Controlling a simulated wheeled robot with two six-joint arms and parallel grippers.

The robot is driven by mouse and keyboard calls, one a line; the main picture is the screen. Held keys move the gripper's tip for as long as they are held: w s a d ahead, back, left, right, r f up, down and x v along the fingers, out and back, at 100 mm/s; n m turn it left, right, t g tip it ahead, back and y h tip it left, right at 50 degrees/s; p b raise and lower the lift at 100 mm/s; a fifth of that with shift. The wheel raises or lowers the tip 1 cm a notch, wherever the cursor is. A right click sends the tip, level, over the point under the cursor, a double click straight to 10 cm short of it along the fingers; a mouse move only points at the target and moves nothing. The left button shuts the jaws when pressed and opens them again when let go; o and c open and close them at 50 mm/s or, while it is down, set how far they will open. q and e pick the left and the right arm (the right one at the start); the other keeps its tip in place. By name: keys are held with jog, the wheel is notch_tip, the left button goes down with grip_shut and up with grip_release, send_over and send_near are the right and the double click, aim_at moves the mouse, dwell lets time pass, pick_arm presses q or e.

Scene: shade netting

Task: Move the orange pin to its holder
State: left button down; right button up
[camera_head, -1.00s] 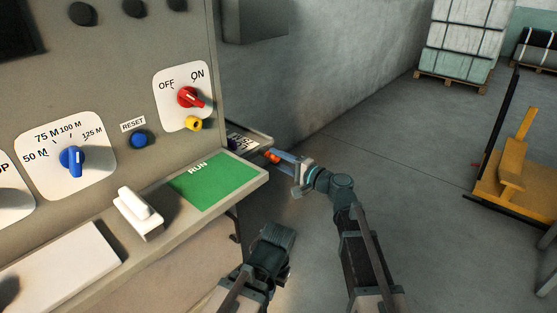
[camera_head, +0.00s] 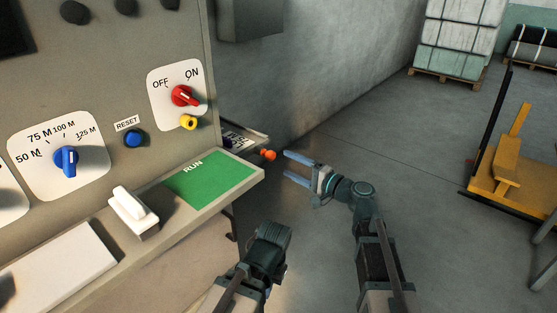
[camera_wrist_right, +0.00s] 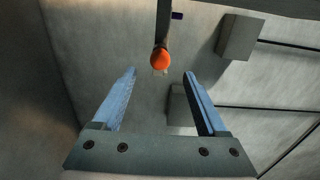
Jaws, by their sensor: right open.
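The orange pin (camera_head: 267,155) sits at the outer end of a small labelled ledge (camera_head: 262,137) at the machine's right side. In the right wrist view its round orange head (camera_wrist_right: 160,58) shows at the end of a dark narrow bar, ahead of and between the lines of the fingers. My right gripper (camera_head: 286,165) is open and empty, just right of the pin and apart from it. Its two blue fingers (camera_wrist_right: 160,85) point towards the pin. Whether the ledge is the pin's holder I cannot tell. My left gripper's fingers do not show.
The control panel has a red OFF/ON knob (camera_head: 182,96), a yellow piece (camera_head: 188,122), a blue RESET button (camera_head: 134,139) and a blue selector (camera_head: 66,160). A green RUN plate (camera_head: 208,179) and white handle (camera_head: 133,209) lie below.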

jog(key=v, duration=0.6)
jog(key=shift+d, duration=0.15)
jog(key=shift+s, duration=0.15)
